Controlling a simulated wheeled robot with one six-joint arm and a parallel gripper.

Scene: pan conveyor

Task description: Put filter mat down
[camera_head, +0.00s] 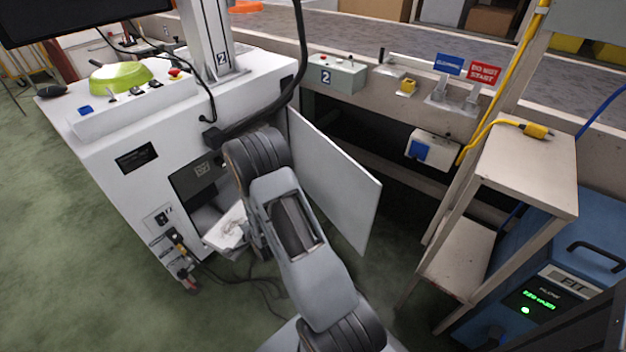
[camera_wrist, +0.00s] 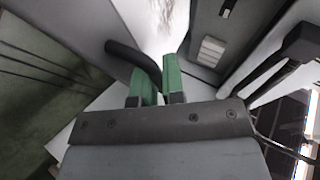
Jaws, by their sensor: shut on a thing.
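The filter mat (camera_head: 229,226) is a whitish, rumpled piece low in the opening of the white cabinet (camera_head: 120,205). In the wrist view the mat (camera_wrist: 168,28) is a blurred white patch just beyond the fingertips. In the head view my arm hides most of the gripper and part of the mat. I cannot tell whether the mat rests on the cabinet floor.
The cabinet's white door (camera_head: 335,180) stands open to the right of my arm. Dark cables (camera_head: 235,278) lie on the floor below the opening. A beige stand (camera_head: 530,165) and a blue machine (camera_head: 565,265) are at the right.

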